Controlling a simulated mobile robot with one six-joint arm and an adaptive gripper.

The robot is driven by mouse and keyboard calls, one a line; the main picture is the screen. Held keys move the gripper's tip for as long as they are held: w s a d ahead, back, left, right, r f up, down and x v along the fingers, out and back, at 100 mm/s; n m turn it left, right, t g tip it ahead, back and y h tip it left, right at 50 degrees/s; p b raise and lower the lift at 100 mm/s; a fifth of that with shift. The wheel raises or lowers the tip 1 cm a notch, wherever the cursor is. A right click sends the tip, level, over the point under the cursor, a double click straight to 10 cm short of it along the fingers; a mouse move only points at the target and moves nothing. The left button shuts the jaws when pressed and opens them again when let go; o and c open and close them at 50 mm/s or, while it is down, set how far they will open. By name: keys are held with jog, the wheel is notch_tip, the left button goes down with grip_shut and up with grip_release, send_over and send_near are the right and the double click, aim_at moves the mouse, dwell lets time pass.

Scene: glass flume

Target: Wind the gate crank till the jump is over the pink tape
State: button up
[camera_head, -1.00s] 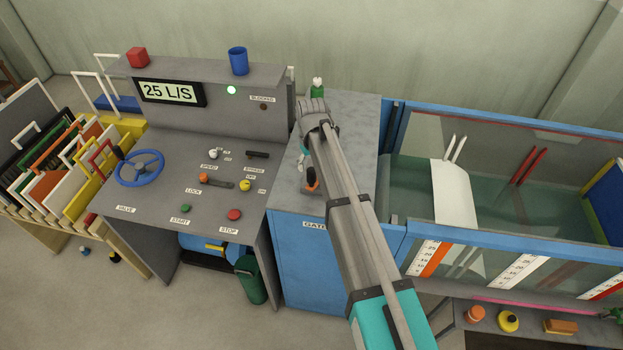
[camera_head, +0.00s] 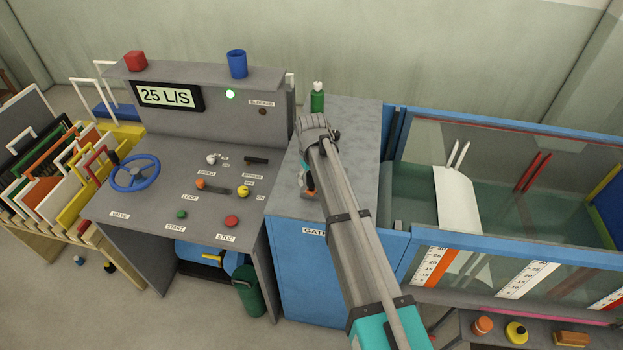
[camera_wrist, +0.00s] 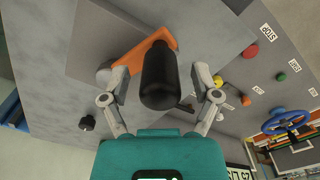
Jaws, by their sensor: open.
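The gate crank (camera_head: 308,184) is on the blue cabinet marked GATE, mostly hidden behind my arm in the head view. In the wrist view its orange arm (camera_wrist: 132,58) carries a black handle (camera_wrist: 159,78). My gripper (camera_wrist: 160,92) is open, with one finger on each side of the handle; contact cannot be told. The white curved gate (camera_head: 456,198) stands in the glass flume (camera_head: 490,246), in greenish water. A pink strip (camera_head: 552,315) runs along the flume's lower front edge. I cannot make out the jump clearly.
The console (camera_head: 150,205) left of the cabinet has a blue wheel (camera_head: 135,173), levers and buttons; its display (camera_head: 169,96) reads 25 L/S. A green bottle (camera_head: 317,101) stands at the cabinet's back. Small items sit on a shelf (camera_head: 546,342) below the flume.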

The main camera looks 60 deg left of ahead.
grip_shut()
jog(key=shift+s+a, duration=0.2)
jog(key=shift+a, duration=0.2)
grip_release()
jog(key=shift+d, duration=0.1)
dwell(0.6)
